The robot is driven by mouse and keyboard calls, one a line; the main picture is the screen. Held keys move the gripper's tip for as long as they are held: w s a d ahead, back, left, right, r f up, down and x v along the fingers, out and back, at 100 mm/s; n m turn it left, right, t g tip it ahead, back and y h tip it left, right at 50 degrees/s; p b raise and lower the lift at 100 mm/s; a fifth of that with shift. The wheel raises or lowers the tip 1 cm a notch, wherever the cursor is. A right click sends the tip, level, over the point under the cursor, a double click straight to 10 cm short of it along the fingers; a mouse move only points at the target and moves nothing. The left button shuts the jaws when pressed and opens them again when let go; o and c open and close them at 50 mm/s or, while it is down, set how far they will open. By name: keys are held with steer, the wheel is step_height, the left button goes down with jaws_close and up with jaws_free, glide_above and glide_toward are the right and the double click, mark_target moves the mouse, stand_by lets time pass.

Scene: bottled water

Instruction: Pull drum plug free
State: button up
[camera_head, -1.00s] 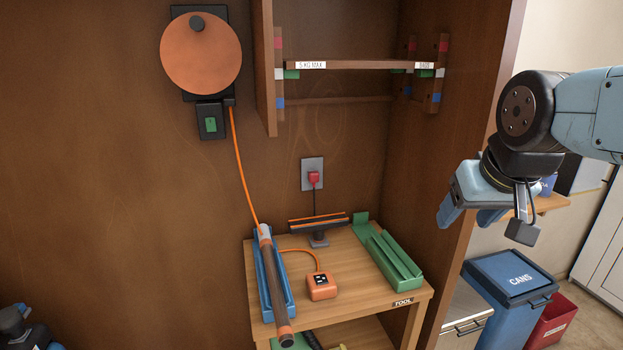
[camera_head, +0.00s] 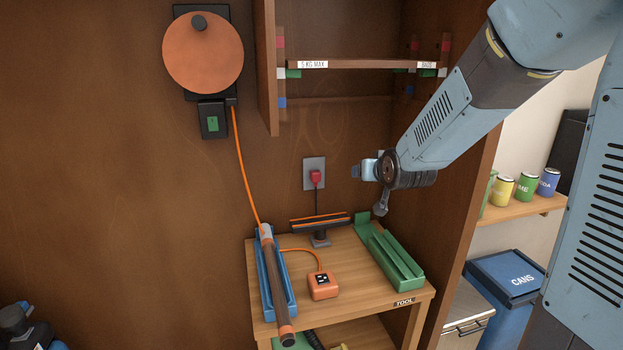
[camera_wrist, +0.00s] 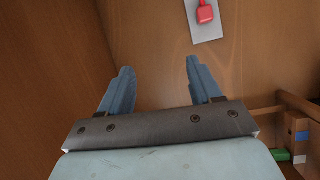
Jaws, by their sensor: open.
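A red plug (camera_head: 315,176) sits in a grey wall socket (camera_head: 307,186), with a dark cord hanging down from it. The plug (camera_wrist: 205,13) and socket plate (camera_wrist: 201,32) also show at the top of the wrist view. An orange round drum (camera_head: 203,52) is on the wall at the upper left; its orange cable runs down to the bench. My gripper (camera_head: 362,170) is right of the plug, apart from it, partly hidden by my wrist in the head view. In the wrist view my two blue fingers (camera_wrist: 159,68) are spread, with nothing between them.
A wooden bench (camera_head: 345,262) below holds a green tray (camera_head: 392,258), a blue cradle (camera_head: 288,281) with a dark rod, an orange socket box (camera_head: 322,286) and a black-orange stand (camera_head: 320,225). A shelf (camera_head: 370,64) is above. A cabinet side wall stands at right.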

steer(key=w+a+f+t, duration=0.2)
steer(key=w+a+f, duration=0.2)
steer(key=w+a, duration=0.1)
steer(key=n+t+y, duration=0.2)
steer(key=t+y, duration=0.1)
glide_toward(317, 178)
steer(key=shift+w+a+r, duration=0.1)
steer(key=shift+a+r, duration=0.05)
steer(key=shift+w, duration=0.1)
steer(key=shift+f+x, duration=0.1)
steer(key=shift+x, duration=2.1)
steer(key=shift+f+x, duration=0.15)
steer(key=shift+x, duration=2.05)
steer(key=shift+r, duration=0.1)
steer(key=shift+c, duration=0.3)
jaws_close()
